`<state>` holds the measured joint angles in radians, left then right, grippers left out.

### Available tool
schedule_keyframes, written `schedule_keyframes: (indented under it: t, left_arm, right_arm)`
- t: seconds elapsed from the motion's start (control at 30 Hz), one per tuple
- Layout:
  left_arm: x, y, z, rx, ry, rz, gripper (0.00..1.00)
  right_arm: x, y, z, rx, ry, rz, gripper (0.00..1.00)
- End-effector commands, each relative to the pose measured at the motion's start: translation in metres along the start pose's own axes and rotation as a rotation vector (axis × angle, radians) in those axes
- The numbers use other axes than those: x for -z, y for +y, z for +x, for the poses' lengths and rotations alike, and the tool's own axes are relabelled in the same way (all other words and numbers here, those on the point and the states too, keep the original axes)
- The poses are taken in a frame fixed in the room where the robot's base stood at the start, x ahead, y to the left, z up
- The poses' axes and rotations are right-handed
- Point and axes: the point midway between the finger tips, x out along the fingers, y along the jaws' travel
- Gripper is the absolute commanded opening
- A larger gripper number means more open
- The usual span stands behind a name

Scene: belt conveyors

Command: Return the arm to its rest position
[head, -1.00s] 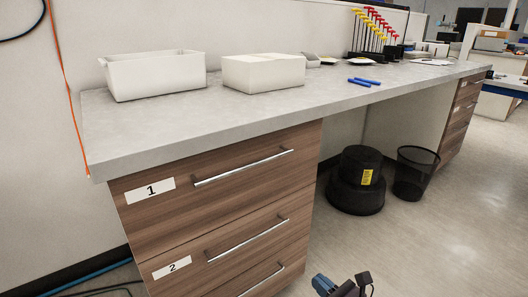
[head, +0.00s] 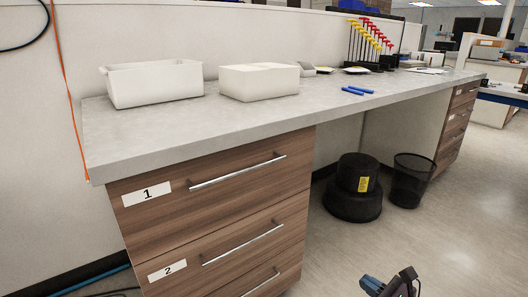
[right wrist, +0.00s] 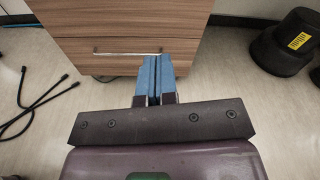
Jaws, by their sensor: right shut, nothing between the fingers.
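My right gripper (head: 390,285) shows at the bottom edge of the head view, right of the drawer unit and above the floor. In the right wrist view its two blue fingers (right wrist: 152,78) are together with nothing between them. They point towards a wooden drawer front with a metal handle (right wrist: 128,53). Some floor shows around them, and I cannot tell how far they are from the drawer. My left gripper is not in view.
A grey worktop (head: 230,120) stands on a drawer unit (head: 225,180), its drawers closed. White boxes (head: 155,85) sit on it. A black step stool (head: 355,190) and a mesh bin (head: 410,180) stand underneath. Black cables (right wrist: 38,105) lie on the floor. Open floor lies at right.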

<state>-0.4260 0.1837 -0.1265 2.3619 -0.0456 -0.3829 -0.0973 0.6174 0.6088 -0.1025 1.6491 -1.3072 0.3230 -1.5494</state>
Motion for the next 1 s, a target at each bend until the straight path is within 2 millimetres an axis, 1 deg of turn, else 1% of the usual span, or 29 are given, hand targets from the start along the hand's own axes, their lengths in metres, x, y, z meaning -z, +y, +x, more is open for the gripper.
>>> schedule_keyframes:
  t: [0.03,0.27,0.37,0.47,0.5,0.57,0.7,0.9,1.0]
  left_arm:
    - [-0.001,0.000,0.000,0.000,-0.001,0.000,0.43]
    - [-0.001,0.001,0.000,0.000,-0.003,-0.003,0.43]
    - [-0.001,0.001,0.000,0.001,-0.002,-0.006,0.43]
    - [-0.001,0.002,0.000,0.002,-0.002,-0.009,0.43]
    - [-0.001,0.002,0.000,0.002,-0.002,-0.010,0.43]
    - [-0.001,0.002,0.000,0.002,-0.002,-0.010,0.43]
    - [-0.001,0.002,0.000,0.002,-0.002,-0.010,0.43]
    - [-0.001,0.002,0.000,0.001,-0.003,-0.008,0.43]
    - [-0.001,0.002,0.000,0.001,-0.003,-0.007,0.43]
  right_arm:
    - [0.009,0.012,-0.011,0.006,0.004,0.082,0.00]
    - [0.022,0.034,-0.055,0.071,-0.005,0.446,0.00]
    - [0.029,0.046,-0.080,0.112,-0.007,0.651,0.00]
    - [0.037,0.061,-0.112,0.169,-0.008,0.903,0.00]
    - [0.040,0.067,-0.126,0.196,-0.008,1.014,0.00]
    - [0.044,0.077,-0.147,0.241,-0.009,1.184,0.00]
    - [0.050,0.102,-0.195,0.361,-0.014,1.575,0.00]
    - [0.053,0.140,-0.262,0.577,-0.034,2.113,0.00]
    - [0.052,0.157,-0.288,0.687,-0.049,2.323,0.00]
